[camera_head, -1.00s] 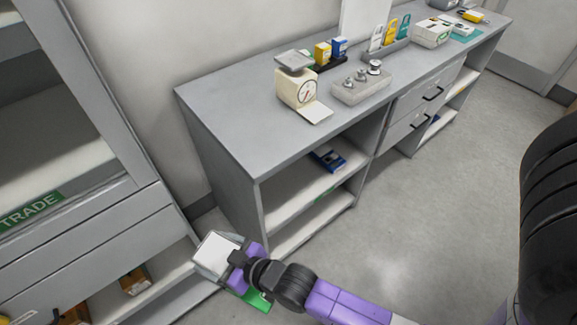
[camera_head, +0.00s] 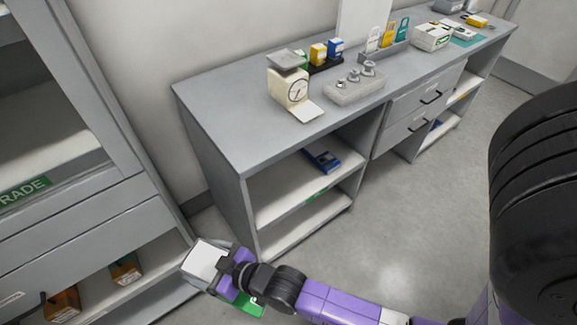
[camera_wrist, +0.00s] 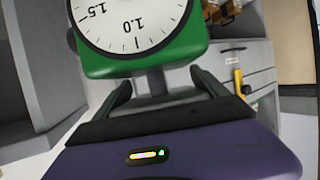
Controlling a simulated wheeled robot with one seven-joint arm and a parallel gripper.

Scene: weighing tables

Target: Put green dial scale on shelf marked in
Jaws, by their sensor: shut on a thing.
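The green dial scale (camera_wrist: 140,62) fills the top of the wrist view, with a white dial face marked 1.0 and 1.5. My gripper (camera_wrist: 160,88) is shut on the scale below its dial. In the head view my gripper (camera_head: 232,268) holds the scale in the air at bottom centre; its pale tray (camera_head: 208,258) and a green edge (camera_head: 250,305) show, and the rest is hidden by my gripper. The workbench (camera_head: 232,135) has open shelves below its top. A green label (camera_head: 317,195) sits on the edge of the middle shelf; its text is too small to read.
A blue device (camera_head: 322,160) lies on that shelf, with bare room to its left. A cream dial scale (camera_head: 292,90) and a weight block (camera_head: 355,88) stand on the bench top. A grey cabinet (camera_head: 95,215) marked TRADE is at left. The floor at right is clear.

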